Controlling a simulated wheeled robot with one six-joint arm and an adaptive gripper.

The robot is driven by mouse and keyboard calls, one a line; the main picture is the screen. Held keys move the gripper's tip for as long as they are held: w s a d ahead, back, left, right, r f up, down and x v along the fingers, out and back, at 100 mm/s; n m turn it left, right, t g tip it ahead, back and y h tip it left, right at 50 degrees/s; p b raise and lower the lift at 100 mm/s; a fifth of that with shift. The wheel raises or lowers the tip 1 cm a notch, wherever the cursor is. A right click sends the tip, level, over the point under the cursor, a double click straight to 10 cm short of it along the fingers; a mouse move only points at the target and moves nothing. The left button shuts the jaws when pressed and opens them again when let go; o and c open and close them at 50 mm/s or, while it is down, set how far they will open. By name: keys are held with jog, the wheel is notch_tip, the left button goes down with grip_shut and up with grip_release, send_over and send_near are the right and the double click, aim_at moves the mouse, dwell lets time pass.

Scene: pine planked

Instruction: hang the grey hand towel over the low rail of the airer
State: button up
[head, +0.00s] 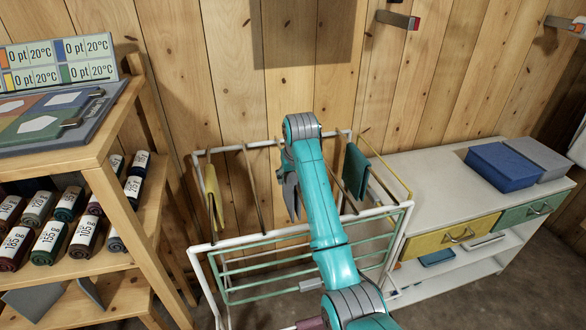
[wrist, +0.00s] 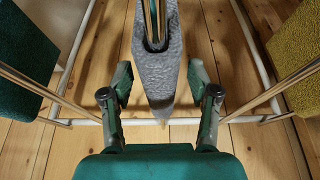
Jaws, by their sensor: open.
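The grey hand towel (wrist: 157,75) hangs over a thin rail (wrist: 153,18) of the airer in the wrist view, with its lower end narrowing to a point. In the head view a grey piece of it (head: 291,195) shows beside my teal arm, which hides the rest. My gripper (wrist: 160,95) is open, one finger on each side of the towel, with gaps visible between fingers and cloth. The airer (head: 201,205) has a white frame, thin bars across the top and green rails (head: 262,262) lower at the front.
A yellow cloth (head: 213,195) hangs on the airer's left and a dark green cloth (head: 356,172) on its right. A wooden shelf (head: 130,210) with rolled bundles stands left. A white cabinet (head: 415,190) with a blue box (head: 502,166) stands right. A plank wall is behind.

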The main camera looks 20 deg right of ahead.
jog(key=shift+x, duration=1.35)
grip_shut()
jog(key=c, duration=0.9)
grip_release()
jog(key=shift+r, duration=0.15)
jog(key=shift+c, duration=0.2)
